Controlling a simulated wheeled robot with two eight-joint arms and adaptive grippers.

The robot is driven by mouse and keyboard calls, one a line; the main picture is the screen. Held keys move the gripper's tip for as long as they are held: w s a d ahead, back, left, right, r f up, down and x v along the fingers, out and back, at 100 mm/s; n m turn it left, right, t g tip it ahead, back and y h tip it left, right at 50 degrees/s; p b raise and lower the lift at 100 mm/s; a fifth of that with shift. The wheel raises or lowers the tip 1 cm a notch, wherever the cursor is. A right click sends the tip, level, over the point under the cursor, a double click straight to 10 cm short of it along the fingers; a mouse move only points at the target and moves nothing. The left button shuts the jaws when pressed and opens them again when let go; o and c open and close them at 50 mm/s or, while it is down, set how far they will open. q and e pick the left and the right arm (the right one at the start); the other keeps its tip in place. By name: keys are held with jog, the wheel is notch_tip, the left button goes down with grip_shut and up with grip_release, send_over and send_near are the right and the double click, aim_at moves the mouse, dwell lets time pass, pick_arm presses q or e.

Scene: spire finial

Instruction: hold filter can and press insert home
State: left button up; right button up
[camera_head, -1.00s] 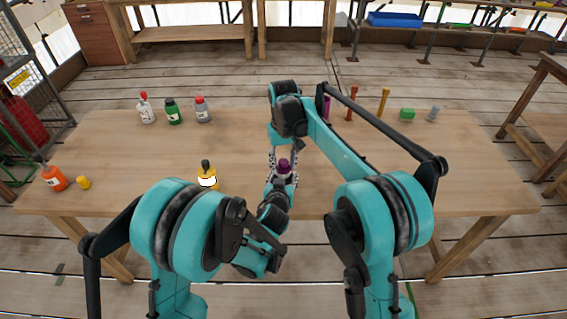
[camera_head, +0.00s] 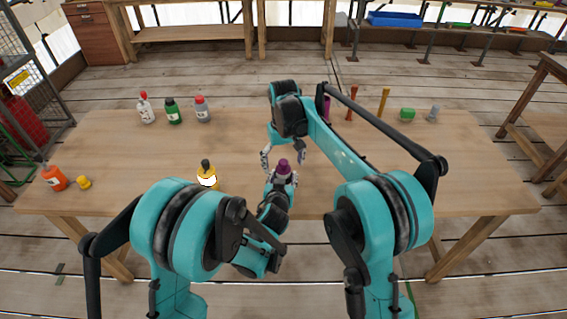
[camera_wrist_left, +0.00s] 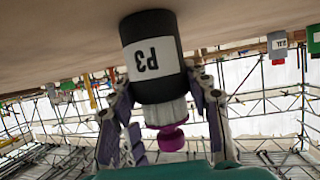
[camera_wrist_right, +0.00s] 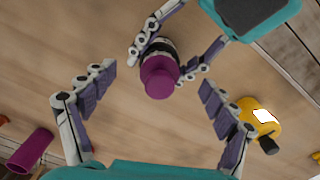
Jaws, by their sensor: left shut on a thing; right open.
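The filter can is black with a white "P3" label and a pale collar; it fills the middle of the left wrist view (camera_wrist_left: 152,62). The purple insert (camera_head: 283,165) sits at the can's collar end and sticks out of it; it also shows in the left wrist view (camera_wrist_left: 171,138) and the right wrist view (camera_wrist_right: 159,77). How deep it sits is unclear. My left gripper (camera_wrist_right: 166,50) is shut on the can, fingers on both sides. My right gripper (camera_head: 283,156) is open above the insert, fingers spread apart and not touching it.
A yellow bottle (camera_head: 207,177) stands left of the can. A purple tube (camera_head: 327,108) stands at the back, partly behind my right arm.

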jog(key=shift+r, duration=3.5)
grip_shut()
jog(key=shift+f, duration=0.1)
jog(key=shift+f, duration=1.8)
